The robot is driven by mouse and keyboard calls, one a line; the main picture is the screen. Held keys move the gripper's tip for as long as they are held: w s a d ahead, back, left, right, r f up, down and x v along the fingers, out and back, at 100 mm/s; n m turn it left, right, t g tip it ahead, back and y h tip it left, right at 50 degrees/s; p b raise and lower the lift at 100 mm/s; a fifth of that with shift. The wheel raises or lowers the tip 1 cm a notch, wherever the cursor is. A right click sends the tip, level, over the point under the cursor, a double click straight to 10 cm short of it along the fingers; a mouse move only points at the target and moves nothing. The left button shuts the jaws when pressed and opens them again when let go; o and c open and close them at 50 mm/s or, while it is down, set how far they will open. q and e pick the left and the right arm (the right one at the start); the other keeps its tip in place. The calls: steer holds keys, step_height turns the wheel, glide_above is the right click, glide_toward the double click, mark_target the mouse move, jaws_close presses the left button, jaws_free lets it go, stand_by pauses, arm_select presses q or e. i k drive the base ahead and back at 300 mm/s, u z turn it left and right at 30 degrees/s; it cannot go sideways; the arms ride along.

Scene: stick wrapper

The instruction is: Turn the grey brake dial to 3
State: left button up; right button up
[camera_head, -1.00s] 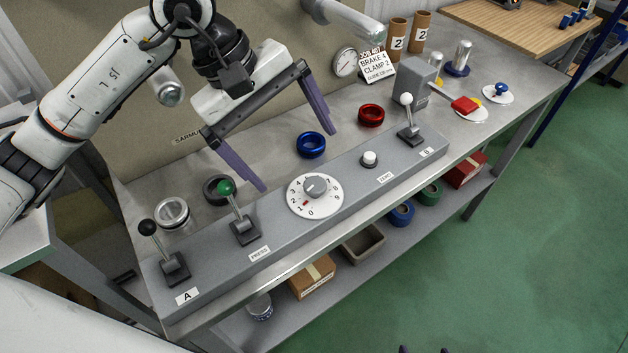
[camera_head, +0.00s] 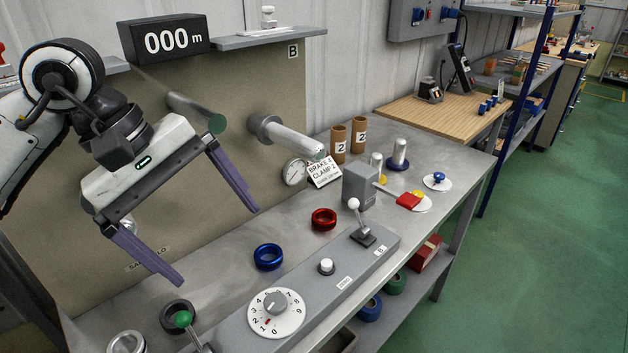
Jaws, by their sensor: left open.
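The brake dial (camera_head: 289,324) is a white numbered disc with a grey knob (camera_head: 275,302) on the grey control panel. A small red mark shows at its lower left, close to 0 and 1. The knob's own pointer is too small to read surely. My left gripper (camera_head: 218,247) is open and empty, with its two purple fingers wide apart. It hangs above the bench, up and left of the dial in the picture, and does not touch it. A card (camera_head: 322,172) reading "BRAKE 4, CLAMP 2" stands at the back. My right gripper is out of view.
A green-knobbed lever (camera_head: 183,319) stands left of the dial. A white button (camera_head: 326,266) and a white-knobbed lever (camera_head: 354,204) are to its right. Blue (camera_head: 268,257) and red (camera_head: 323,219) rings lie behind the panel. A counter (camera_head: 165,40) reads "000 m".

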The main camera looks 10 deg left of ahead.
mark_target(275, 304)
steer(key=k, duration=1.5)
